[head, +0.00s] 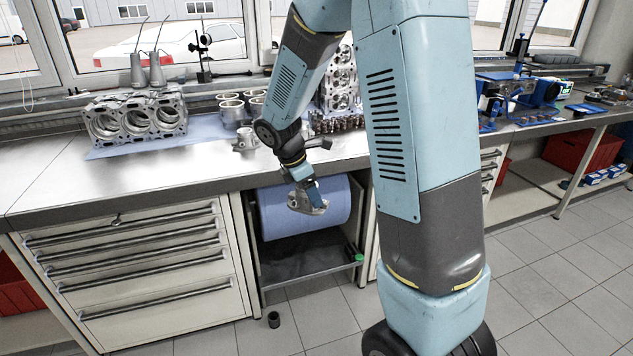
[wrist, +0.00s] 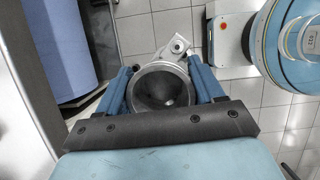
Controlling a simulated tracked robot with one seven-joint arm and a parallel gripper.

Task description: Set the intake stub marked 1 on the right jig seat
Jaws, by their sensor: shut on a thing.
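My gripper (head: 307,190) hangs in front of the bench, below the worktop's front edge. It is shut on a grey metal stub (head: 310,206) with a flange. In the wrist view the stub (wrist: 163,84) sits between the two blue fingers, its round bore facing the camera and a small lug beyond it. I can read no number on it. A second small metal stub (head: 245,141) stands on the worktop near the front edge. I cannot make out the right jig seat in either view.
A big blue paper roll (head: 275,217) sits in the open bay just behind the held stub. An engine block (head: 136,120) stands on a blue mat at the left. Metal rings (head: 231,108) and another engine part (head: 338,82) stand farther back. The worktop's left front is clear.

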